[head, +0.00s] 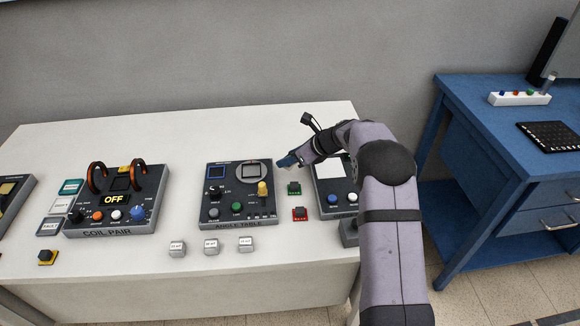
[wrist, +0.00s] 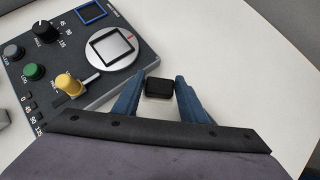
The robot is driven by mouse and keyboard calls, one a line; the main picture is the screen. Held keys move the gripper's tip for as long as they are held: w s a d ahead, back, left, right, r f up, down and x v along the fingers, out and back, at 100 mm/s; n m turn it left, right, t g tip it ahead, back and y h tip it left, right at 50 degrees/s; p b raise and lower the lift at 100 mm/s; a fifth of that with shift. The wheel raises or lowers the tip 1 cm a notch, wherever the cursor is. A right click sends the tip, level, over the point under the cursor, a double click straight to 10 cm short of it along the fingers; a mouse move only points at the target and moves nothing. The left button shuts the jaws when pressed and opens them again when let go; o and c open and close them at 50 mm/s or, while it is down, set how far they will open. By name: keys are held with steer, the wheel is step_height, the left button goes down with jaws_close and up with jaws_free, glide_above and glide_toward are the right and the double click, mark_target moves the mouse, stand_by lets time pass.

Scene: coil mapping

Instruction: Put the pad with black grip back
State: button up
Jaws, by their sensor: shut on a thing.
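My gripper (head: 287,160) is at the right of the angle table unit, close to its upper right corner. In the wrist view its two blue fingers (wrist: 160,88) are shut on the black grip (wrist: 159,88) of a pad. The angle table unit (head: 237,221) has a round silver turntable with a square centre, which also shows in the wrist view (wrist: 111,48) at the left of the fingers. A yellow knob (wrist: 69,84) stands beside it.
A green pad (head: 294,188) and a red pad (head: 300,213) lie below my gripper in the head view. A third unit (head: 335,198) is partly behind my arm. The coil pair unit (head: 115,215) stands left. Small white blocks (head: 211,246) sit in front. The white table's back strip is clear.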

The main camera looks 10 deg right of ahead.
mark_target(290, 167)
steer(key=shift+f, duration=1.95)
steer(key=shift+f, duration=0.15)
steer(key=o, duration=0.7)
steer(key=shift+o, duration=0.2)
steer(key=shift+r, duration=0.2)
steer(key=b+v, duration=0.1)
steer(key=v, duration=1.1)
steer(key=shift+s, duration=0.15)
